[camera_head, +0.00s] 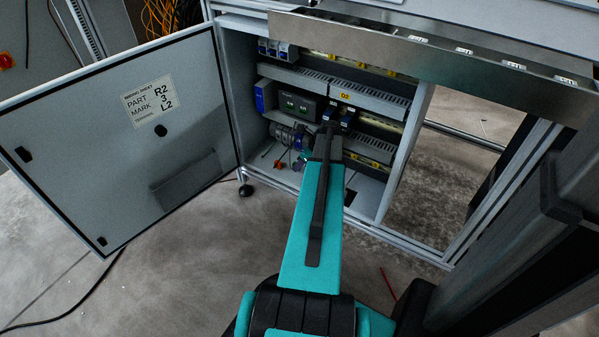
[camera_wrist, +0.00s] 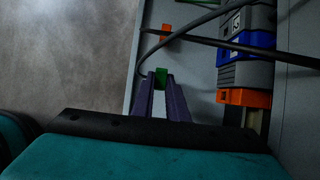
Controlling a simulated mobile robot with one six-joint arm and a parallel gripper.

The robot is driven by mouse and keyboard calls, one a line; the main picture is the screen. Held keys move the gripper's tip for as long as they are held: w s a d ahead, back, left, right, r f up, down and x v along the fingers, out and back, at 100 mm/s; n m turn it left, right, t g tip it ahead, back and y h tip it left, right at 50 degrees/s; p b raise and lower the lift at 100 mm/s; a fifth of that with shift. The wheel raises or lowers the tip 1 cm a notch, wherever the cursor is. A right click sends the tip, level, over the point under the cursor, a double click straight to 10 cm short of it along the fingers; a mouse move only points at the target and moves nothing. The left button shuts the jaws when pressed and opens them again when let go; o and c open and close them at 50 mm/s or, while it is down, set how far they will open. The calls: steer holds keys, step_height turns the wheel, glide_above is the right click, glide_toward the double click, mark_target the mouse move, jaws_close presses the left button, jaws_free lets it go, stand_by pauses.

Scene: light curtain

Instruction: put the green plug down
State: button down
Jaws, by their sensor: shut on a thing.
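The green plug (camera_wrist: 161,76) is small and shows between the tips of my gripper's purple fingers (camera_wrist: 161,84) in the wrist view. My gripper is shut on it. A pale cabinet panel lies beyond the plug; I cannot tell whether the plug touches it. In the head view my arm reaches into the open cabinet (camera_head: 228,100), and the plug cannot be made out there. A dark cable passes close to the left finger and curves up to the right.
An orange piece (camera_wrist: 166,33) lies beyond the plug. Grey, blue and orange modules (camera_wrist: 245,55) stand on the right, with a black cable crossing them. The cabinet door (camera_head: 125,140) is open on the left. A metal drawer edge (camera_head: 430,60) juts out above.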

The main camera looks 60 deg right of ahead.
mark_target(299, 171)
stand_by(0.3)
steer(key=shift+f+b, duration=1)
steer(key=shift+f, duration=0.8)
steer(key=c, duration=1.7)
jaws_free()
steer(key=shift+f, duration=0.1)
steer(key=shift+c, duration=0.2)
steer(key=p+v, duration=0.3)
steer(key=v, duration=0.4)
steer(key=shift+r, duration=0.4)
